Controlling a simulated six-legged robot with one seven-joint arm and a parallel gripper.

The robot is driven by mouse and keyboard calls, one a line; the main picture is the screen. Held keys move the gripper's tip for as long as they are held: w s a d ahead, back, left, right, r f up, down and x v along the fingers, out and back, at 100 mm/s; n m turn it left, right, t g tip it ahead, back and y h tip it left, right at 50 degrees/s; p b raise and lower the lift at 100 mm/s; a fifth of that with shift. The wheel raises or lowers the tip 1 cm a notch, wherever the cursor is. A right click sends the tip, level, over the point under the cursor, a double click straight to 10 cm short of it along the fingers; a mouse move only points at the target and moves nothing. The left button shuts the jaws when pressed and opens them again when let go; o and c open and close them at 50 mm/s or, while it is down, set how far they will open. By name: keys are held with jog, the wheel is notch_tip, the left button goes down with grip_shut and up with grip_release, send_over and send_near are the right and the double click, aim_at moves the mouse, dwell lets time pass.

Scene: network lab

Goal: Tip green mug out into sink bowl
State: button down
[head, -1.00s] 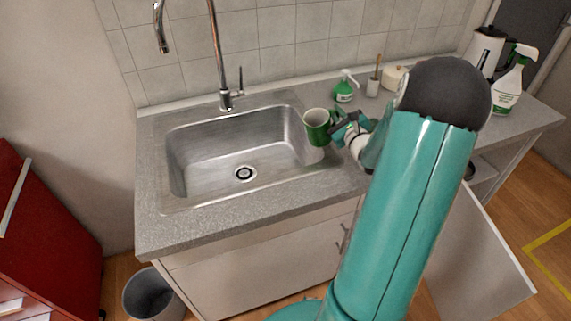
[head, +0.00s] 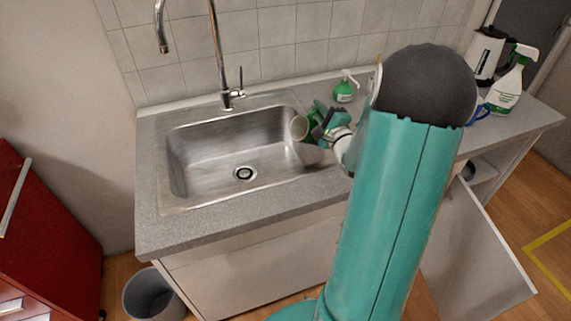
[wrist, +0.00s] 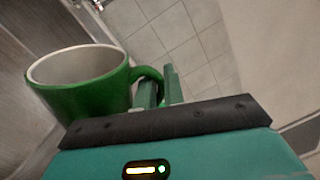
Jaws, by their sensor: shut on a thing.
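The green mug (head: 301,128) is over the right side of the sink bowl (head: 215,165), tilted with its pale open mouth turned left toward the bowl. My gripper (head: 325,122) is to the right of the mug and shut on it. In the wrist view the mug (wrist: 88,98) shows its green outside and white inside. Its handle is between the fingers of my gripper (wrist: 158,90). I see nothing coming out of the mug. The inside of the mug that shows in the wrist view looks empty, but its bottom is hidden.
The tall tap (head: 222,60) stands behind the bowl. A green soap bottle (head: 344,90) stands on the counter behind my gripper. A spray bottle (head: 507,85), a kettle (head: 486,50) and a blue mug (head: 481,112) stand at the right. The bowl's left side is clear.

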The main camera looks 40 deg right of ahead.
aim_at(309, 123)
jog(key=shift+a+f+n, duration=0.1)
jog(key=shift+a+n, duration=0.4)
jog(key=shift+n, duration=0.4)
jog(key=shift+w+a+r+n, duration=0.15)
jog(key=shift+a+r+n, duration=0.2)
jog(key=shift+n, duration=0.25)
jog(key=shift+a+r+y, duration=0.1)
jog(key=shift+a+y, duration=0.1)
jog(key=shift+y, duration=0.2)
jog(key=shift+a+n, duration=0.1)
jog(key=shift+n, duration=0.2)
jog(key=shift+w+a+f+n, duration=0.1)
jog(key=shift+a+f+n, duration=0.75)
jog(key=shift+a, duration=0.25)
jog(key=shift+a+f+t, duration=0.2)
jog(key=shift+t, duration=0.1)
jog(key=shift+w+a+f+n+y, duration=0.1)
jog(key=shift+a+f+n+y, duration=0.15)
jog(key=shift+a+f+n, duration=0.4)
jog(key=shift+w+a+f+n+y, duration=0.1)
jog(key=shift+a+f+n+y, duration=0.15)
jog(key=shift+a+n, duration=0.6)
